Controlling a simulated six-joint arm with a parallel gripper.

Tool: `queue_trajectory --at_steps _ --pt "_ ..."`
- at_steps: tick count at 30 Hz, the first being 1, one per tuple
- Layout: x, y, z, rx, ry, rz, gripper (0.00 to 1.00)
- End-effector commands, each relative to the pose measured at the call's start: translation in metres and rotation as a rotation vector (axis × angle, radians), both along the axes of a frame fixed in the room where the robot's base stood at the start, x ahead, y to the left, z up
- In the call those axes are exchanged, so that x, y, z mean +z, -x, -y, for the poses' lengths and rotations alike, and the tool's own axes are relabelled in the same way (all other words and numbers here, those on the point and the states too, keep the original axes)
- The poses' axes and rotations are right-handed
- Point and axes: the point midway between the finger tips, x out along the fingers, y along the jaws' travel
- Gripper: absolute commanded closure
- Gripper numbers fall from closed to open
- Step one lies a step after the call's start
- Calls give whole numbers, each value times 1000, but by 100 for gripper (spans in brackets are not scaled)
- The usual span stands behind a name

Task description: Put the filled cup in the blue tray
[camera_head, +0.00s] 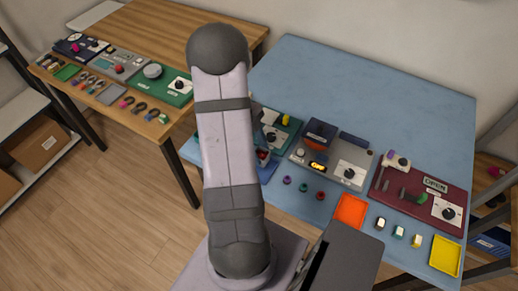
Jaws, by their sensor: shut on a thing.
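My gripper is not visible; my pale arm link stands upright across the left-centre and hides what lies behind it. A darker blue patch (267,172) shows just right of the arm on the blue table; it may be the edge of the blue tray, mostly hidden. I cannot make out the filled cup. Three small round pieces (303,187), purple, dark and red, stand in front of the middle grey board. Three pale-topped pieces (398,232) stand between the orange and yellow trays; I cannot tell their contents.
The blue table (350,85) is clear at the back. A grey board (327,165) and a maroon board (425,197) carry dials and displays. An orange tray (350,210) and a yellow tray (445,254) lie at the front. A wooden table (180,35) stands left.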

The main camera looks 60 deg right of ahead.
Motion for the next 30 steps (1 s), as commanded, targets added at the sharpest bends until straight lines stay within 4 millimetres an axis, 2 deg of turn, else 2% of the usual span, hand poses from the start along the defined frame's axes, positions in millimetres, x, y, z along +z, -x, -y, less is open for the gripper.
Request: queue_trajectory --at_steps 15,30 --pt "-42 0 0 2 0 1 85" --pt "-44 0 0 2 0 1 85"
